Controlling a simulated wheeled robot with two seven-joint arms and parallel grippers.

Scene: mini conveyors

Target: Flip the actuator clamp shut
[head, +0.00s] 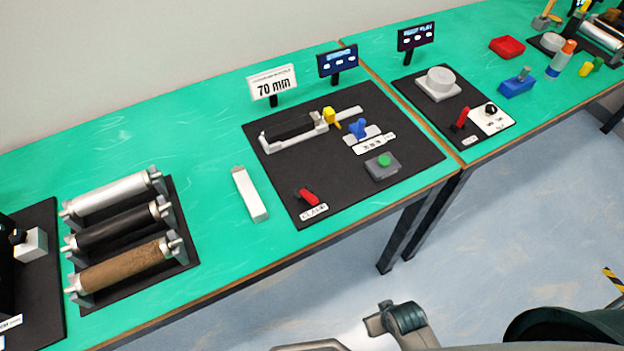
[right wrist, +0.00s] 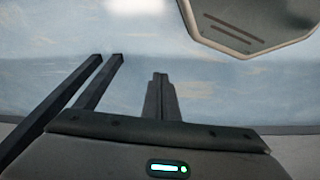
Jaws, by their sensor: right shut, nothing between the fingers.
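A red lever (head: 309,197) with a small white label (head: 314,212) sits at the front left corner of the middle black board. It lies low and tilted. A second red lever (head: 461,118) rises at a slant from the front of the right black board, with a small label before it. The labels are too small to read surely, so I cannot tell which lever is the actuator clamp. My right gripper (right wrist: 160,98) is shut and empty in the right wrist view, over the floor and away from both levers. My left gripper is not in view.
The middle board (head: 415,150) also carries a yellow part (head: 331,117), a blue knob (head: 358,128) and a green button (head: 384,160). A white bar (head: 249,194) lies left of it. Rollers (head: 122,255) stand further left. The floor (head: 530,210) before the tables is open.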

